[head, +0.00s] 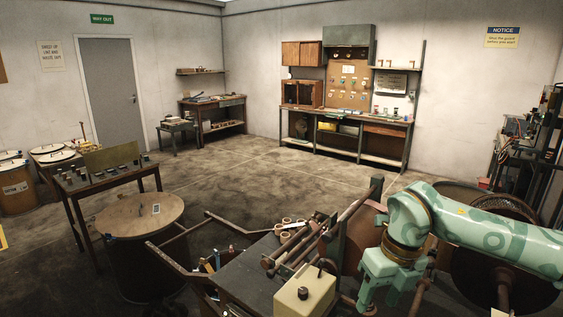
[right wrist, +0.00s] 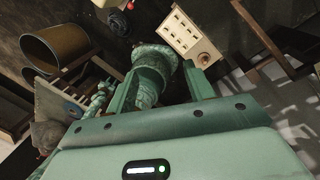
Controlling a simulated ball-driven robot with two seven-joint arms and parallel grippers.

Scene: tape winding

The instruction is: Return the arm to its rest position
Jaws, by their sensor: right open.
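My right arm, pale green with bronze bands, comes in from the right in the head view. Its gripper (head: 382,292) points down beside the winding machine (head: 318,235), just right of a cream control box (head: 305,291). In the right wrist view the two fingers of the right gripper (right wrist: 160,82) stand apart, with nothing held between them. A green part of my own body shows behind the gap. My left arm and gripper are not in view.
The winding machine's rollers and frame are close to the right arm. A round-topped drum (head: 135,212) and a small table (head: 105,175) stand at left. A dark rack (head: 525,145) stands at right. The middle floor (head: 250,170) is clear.

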